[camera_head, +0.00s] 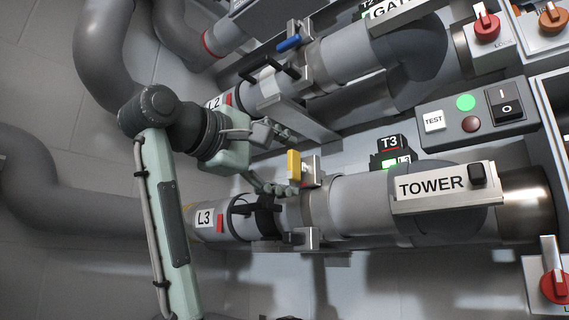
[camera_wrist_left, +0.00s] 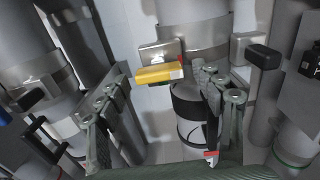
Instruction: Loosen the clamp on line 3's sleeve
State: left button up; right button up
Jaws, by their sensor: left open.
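Line 3's pipe, marked by the L3 label (camera_head: 204,218), runs across the lower middle of the head view toward the TOWER plate (camera_head: 432,186). Its metal clamp band (camera_head: 318,207) has a yellow lever (camera_head: 293,164) at its upper side; the lever also shows in the left wrist view (camera_wrist_left: 158,75). A dark sleeve part with a black handle (camera_head: 243,208) sits left of the band. My left gripper (camera_head: 288,162) is open and empty beside the lever. In the left wrist view its fingers (camera_wrist_left: 163,98) are spread below the lever, the right one in front of the pipe.
Line 2, with the L2 label (camera_head: 214,103) and a blue lever (camera_head: 289,43), runs parallel above. A T3 display (camera_head: 389,145) and a TEST panel (camera_head: 470,116) stand to the right. A red knob (camera_head: 554,287) is at lower right.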

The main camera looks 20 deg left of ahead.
pick_arm(q)
jog(key=v, duration=1.2)
